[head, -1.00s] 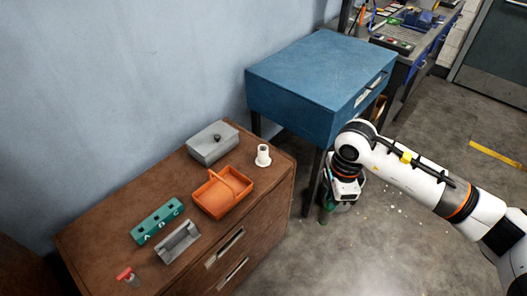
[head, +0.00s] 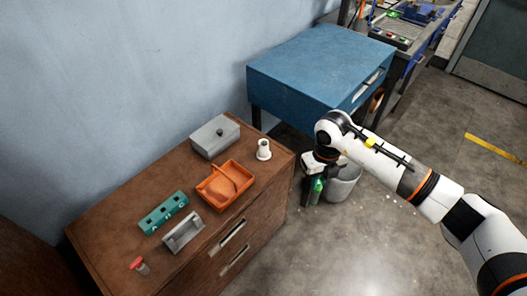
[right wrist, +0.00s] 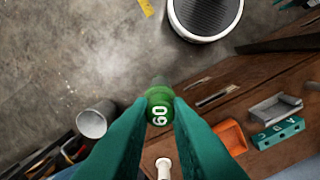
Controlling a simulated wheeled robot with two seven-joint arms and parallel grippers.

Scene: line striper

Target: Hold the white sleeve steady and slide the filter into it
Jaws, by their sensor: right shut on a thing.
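The white sleeve (head: 264,150) stands upright on the brown cabinet top, near its right end. It also shows at the bottom of the right wrist view (right wrist: 163,168), beyond the fingers. My right gripper (head: 315,188) is beside the cabinet's right end, off the top. In the right wrist view its teal fingers are shut on the green filter (right wrist: 159,108), which is marked "60". The filter shows small and partly covered by the gripper in the head view (head: 317,186). The sleeve and filter are apart. My left gripper is not in view.
The cabinet top (head: 120,225) also holds a grey box (head: 215,136), an orange basket (head: 224,187), a teal lettered block (head: 163,213), a grey holder (head: 184,233) and a red-capped item (head: 138,265). A blue table (head: 320,70) and grey bin (head: 343,183) stand to the right.

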